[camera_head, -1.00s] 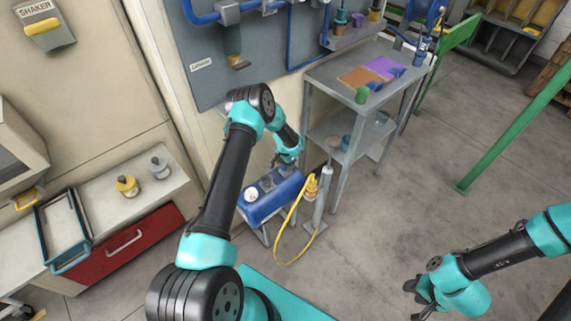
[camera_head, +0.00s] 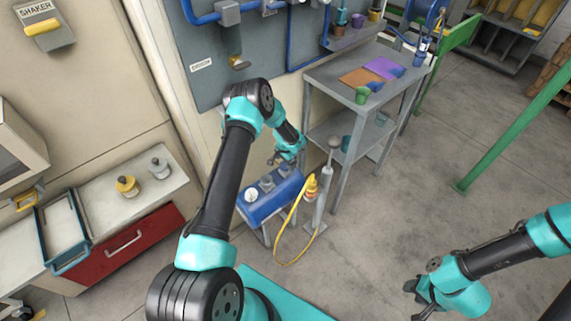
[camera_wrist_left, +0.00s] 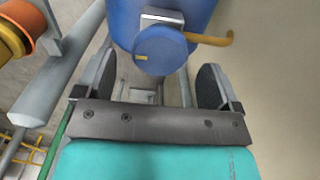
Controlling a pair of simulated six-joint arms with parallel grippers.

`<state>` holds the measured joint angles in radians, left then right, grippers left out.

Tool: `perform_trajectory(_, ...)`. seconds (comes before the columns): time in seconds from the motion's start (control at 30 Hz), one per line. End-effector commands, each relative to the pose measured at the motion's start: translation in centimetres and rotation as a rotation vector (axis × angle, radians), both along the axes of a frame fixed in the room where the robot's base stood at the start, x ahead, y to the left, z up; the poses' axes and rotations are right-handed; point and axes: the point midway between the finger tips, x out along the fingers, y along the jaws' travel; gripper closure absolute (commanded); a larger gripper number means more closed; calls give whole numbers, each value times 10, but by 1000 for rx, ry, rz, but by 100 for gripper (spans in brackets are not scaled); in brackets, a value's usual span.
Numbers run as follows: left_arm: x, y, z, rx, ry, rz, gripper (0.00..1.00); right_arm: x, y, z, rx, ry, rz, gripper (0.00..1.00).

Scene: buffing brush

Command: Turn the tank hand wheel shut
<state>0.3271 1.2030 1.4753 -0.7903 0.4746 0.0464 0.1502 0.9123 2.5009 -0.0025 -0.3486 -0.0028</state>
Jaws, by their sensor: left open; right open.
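The blue tank (camera_head: 268,203) stands low on a small stand beside the wall in the head view, with a white cap and grey fittings on top. In the left wrist view, the tank (camera_wrist_left: 190,14) is at the top, and a round blue wheel-like part (camera_wrist_left: 158,52) with a small yellow mark faces the camera. I take this for the hand wheel. My left gripper (camera_head: 284,158) is open at the tank's far end; in the wrist view, its jaws (camera_wrist_left: 154,76) lie either side of the wheel, apart from it. My right gripper (camera_head: 420,293) is open and empty at the lower right.
A yellow hose (camera_head: 287,232) and a grey post (camera_head: 318,205) stand just right of the tank. A grey shelf table (camera_head: 340,85) is behind them. A yellow lever-like piece (camera_wrist_left: 214,40) shows beside the wheel.

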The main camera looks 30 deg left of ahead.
Motion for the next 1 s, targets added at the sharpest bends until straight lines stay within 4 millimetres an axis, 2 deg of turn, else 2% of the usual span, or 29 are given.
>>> perform_trajectory(0.7,0,0,133,1,-1,-2,12,0,0,0,0,0,0,57)
perform_trajectory(0.83,0,0,147,0,-2,-1,12,0,0,0,0,0,0,57)
perform_trajectory(1.0,0,0,153,0,0,-2,12,0,0,0,0,0,0,57)
